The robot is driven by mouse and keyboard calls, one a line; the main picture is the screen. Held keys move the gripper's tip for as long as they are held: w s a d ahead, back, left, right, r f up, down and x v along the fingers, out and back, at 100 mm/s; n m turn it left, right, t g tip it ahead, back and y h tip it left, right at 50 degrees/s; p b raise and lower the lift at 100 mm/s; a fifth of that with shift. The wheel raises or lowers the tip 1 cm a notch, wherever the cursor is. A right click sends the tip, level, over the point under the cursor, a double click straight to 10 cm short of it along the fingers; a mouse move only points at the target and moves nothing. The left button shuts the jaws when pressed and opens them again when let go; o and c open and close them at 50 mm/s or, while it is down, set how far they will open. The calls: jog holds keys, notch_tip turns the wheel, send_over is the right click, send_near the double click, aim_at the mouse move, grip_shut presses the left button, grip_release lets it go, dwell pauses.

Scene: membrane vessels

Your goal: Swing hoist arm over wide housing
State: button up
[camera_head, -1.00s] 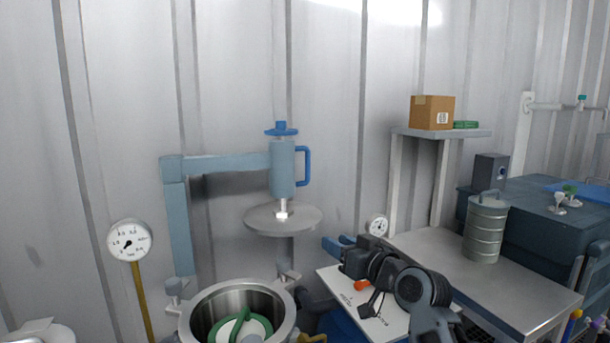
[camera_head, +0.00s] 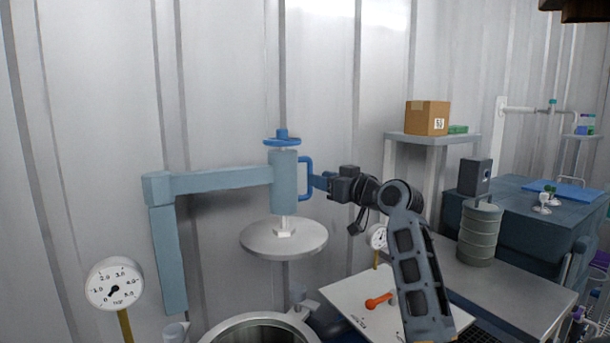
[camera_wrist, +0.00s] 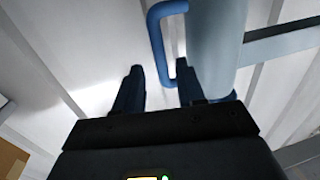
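The grey-blue hoist arm (camera_head: 220,180) extends right from its post. At its end is a cylinder (camera_head: 284,182) with a blue handwheel on top and a blue side handle (camera_head: 306,178). A round metal lid (camera_head: 284,238) hangs below it, above and apart from an open metal housing (camera_head: 220,332), which is cut off by the bottom edge. My gripper (camera_head: 320,183) is at the handle's right side. In the wrist view my gripper (camera_wrist: 160,78) has its fingers apart, with the handle (camera_wrist: 158,40) just ahead, its lower end near the right finger. Contact is unclear.
A pressure gauge (camera_head: 114,284) stands at left and a smaller gauge (camera_head: 378,238) behind my arm. A white board (camera_head: 350,294) with an orange piece lies below my arm. A steel table (camera_head: 520,290) with a ribbed canister (camera_head: 480,235) is at right. The corrugated wall is close behind.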

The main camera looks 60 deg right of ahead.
jog(key=shift+p+x, duration=0.4)
jog(key=shift+x, duration=2.25)
jog(key=shift+c, duration=0.4)
grip_shut()
